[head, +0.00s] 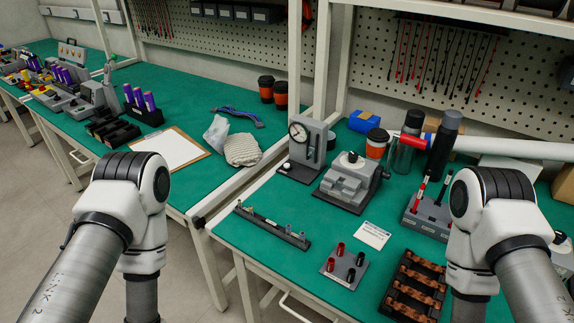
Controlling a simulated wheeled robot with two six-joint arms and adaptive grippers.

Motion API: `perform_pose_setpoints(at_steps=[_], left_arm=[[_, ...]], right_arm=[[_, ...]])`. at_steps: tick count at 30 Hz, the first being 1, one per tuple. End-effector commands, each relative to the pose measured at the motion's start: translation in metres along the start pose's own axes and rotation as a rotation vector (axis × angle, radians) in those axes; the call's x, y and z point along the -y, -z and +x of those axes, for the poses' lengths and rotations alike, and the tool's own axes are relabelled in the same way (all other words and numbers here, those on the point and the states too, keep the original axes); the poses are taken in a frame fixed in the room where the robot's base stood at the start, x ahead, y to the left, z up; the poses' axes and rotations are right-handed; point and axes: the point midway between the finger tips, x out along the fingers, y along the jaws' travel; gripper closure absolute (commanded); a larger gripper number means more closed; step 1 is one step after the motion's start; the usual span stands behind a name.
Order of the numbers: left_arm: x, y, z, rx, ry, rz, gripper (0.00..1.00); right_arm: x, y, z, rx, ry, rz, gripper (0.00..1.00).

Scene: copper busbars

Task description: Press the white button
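A small white round spot (287,166), which looks like a button, sits on the base of a grey dial-gauge stand (312,150) on the green bench. My left and right arms come in at the lower left and lower right, bent downwards. Both grippers are out of the picture below, so their fingers are hidden.
A grey clamp-like fixture (349,182) stands right of the gauge. In front lie a dark rail (272,225), a terminal block (344,264) and a tray of copper busbars (415,287). A white card (372,235) lies between. Bottles (443,145) stand behind.

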Motion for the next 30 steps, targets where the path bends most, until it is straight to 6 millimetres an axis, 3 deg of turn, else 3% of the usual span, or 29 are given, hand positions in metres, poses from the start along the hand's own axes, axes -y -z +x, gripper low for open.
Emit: perform_pose_setpoints(at_steps=[1, 6, 9, 30], left_arm=[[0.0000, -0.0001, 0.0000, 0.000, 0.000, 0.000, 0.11], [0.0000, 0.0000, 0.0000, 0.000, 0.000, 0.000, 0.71], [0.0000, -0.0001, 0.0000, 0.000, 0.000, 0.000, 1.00], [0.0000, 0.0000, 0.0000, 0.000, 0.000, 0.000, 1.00]], right_arm=[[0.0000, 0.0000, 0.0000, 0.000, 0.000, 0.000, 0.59], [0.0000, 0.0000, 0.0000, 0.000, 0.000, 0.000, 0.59], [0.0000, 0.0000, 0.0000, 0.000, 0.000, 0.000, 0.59], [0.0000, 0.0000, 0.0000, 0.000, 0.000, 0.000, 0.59]])
